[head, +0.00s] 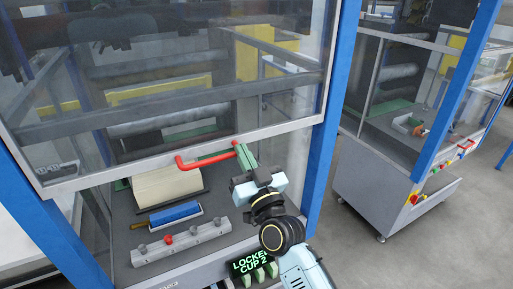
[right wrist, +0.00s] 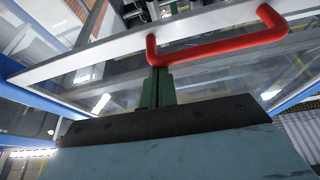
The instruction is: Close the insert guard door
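The insert guard door (head: 190,163) is a large clear panel in a grey frame between blue posts. Its lower edge hangs above the machine's deck, leaving an opening below. A red bar handle (head: 207,159) is fixed along that lower edge; it also shows in the right wrist view (right wrist: 215,45). My right gripper (head: 243,155) is at the handle's right end, its green fingers (right wrist: 157,88) close together just by one bent end of the bar. I see no clear gap between the fingers, and cannot tell if they touch the bar. My left gripper is out of view.
A second machine (head: 385,185) stands right, across clear floor.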

